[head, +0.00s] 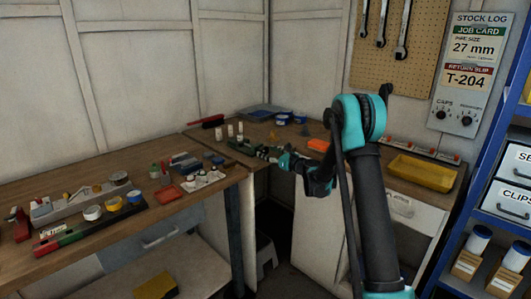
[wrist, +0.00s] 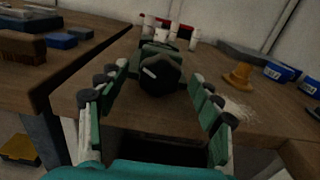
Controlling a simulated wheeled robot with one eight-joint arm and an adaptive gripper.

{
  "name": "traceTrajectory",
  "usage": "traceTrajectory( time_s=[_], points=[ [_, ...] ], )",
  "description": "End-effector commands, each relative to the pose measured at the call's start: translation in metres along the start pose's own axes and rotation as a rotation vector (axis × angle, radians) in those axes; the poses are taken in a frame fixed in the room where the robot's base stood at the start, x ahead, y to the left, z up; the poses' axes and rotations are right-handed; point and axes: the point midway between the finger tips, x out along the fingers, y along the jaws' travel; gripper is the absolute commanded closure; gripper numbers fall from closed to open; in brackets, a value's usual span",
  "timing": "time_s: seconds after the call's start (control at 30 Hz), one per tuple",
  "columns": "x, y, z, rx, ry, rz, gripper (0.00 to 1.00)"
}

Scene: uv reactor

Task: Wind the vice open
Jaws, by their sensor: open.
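The green vice (wrist: 160,50) stands on the wooden bench in the wrist view, with a dark round end and a small pale bar (wrist: 149,71) facing me. In the head view the vice (head: 241,146) is small, near the bench corner. My gripper (wrist: 157,80) is open, one finger on each side of the vice's dark end, with visible gaps on both sides. It also shows in the head view (head: 266,153), just right of the vice. I cannot tell how far apart the vice jaws are, as the dark end hides them.
Several white and red containers (wrist: 165,36) stand behind the vice. An orange-brown cone-like thing (wrist: 238,76) and blue tubs (wrist: 279,72) are to its right. In the head view, a yellow tray (head: 420,173) is on the right bench, and tools and tapes crowd the left bench.

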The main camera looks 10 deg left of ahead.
Motion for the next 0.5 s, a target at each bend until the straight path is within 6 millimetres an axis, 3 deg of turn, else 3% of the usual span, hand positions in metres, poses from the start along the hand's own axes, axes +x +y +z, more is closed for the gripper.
traceTrajectory(
  time_s=[0.2, 0.5],
  points=[
    [0.016, 0.000, 0.000, 0.000, 0.000, 0.000, 0.35],
    [0.017, 0.000, 0.000, 0.000, 0.000, -0.001, 0.36]
  ],
)
